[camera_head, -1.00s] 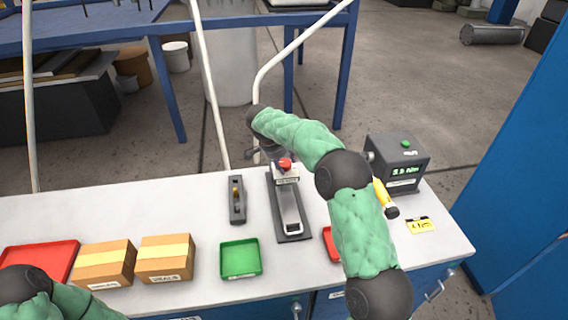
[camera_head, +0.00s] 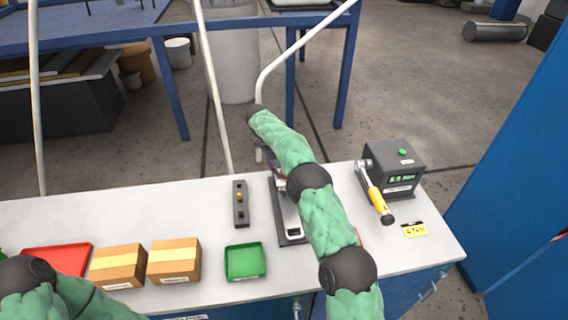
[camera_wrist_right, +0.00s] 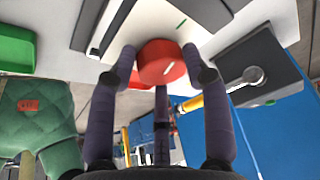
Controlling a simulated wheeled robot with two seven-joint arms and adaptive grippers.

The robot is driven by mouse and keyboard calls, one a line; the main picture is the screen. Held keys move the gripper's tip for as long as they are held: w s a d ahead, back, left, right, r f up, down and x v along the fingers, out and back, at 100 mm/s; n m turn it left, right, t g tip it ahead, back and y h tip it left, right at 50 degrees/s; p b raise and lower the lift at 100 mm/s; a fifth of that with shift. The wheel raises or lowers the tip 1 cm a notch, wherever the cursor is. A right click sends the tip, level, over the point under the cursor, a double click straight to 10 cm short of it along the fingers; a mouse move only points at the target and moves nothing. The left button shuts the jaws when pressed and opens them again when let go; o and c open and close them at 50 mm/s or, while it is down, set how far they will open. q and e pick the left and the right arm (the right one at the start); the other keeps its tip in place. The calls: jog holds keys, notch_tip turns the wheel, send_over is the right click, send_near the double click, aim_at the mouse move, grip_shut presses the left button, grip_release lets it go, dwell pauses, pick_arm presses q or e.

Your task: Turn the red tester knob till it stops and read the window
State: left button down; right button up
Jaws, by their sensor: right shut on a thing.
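In the head view my green right arm hides the knob. The tester's dark base plate (camera_head: 290,242), with a pale slotted part on it, shows beside the arm. The tester's window cannot be made out in either view. My left arm enters at the lower left of the head view; its gripper is out of the picture.
A dark box with a green display (camera_head: 392,168) stands at the right, a yellow-handled wrench (camera_head: 376,197) at its front. A yellow tag (camera_head: 415,230) lies nearby. A green tray (camera_head: 245,278), two cartons and a red tray (camera_head: 57,260) lie left. A small level-like block (camera_head: 240,218) is close.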

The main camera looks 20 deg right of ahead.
jog(key=shift+w+d+r+m+g+y+p, duration=0.1)
jog(key=shift+d+r+m+g+y+p, duration=0.1)
jog(key=shift+m+p, duration=0.45)
jog(key=shift+w+d+r+m+g+y+p, duration=0.1)
jog(key=shift+d+r+m+y+p, duration=0.1)
jog(key=shift+m+p, duration=0.4)
jog(key=shift+f, duration=0.1)
jog(key=o, duration=1.1)
jog(key=shift+s, duration=0.1)
jog(key=shift+s+d+f, duration=0.1)
jog(key=shift+f, duration=0.05)
jog(key=shift+a+f, duration=0.1)
jog(key=shift+a, duration=0.15)
